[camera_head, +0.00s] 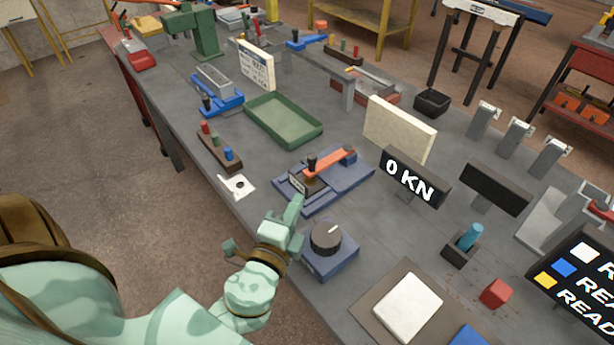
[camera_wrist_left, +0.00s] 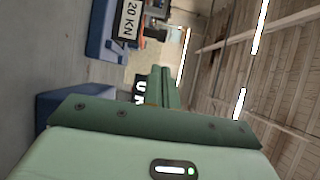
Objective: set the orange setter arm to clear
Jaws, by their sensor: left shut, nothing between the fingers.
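The orange setter arm (camera_head: 333,162) lies across a blue fixture (camera_head: 350,180) in the middle of the bench, with a black knob (camera_head: 311,160) near its left end. A small label plate (camera_head: 298,184) stands at the fixture's near left edge; it reads 20 KN in the left wrist view (camera_wrist_left: 128,20). My left gripper (camera_head: 297,203) is shut and empty, just in front of this plate, apart from the orange arm. Its closed fingers also show in the left wrist view (camera_wrist_left: 162,86). I cannot make out a clear mark. My right gripper is out of view.
A blue box with a black dial (camera_head: 326,237) stands close beside my left gripper. A display reading 0 KN (camera_head: 410,180) and a cream panel (camera_head: 399,130) stand behind the fixture. A green tray (camera_head: 284,120) and a peg block (camera_head: 219,148) lie to the left.

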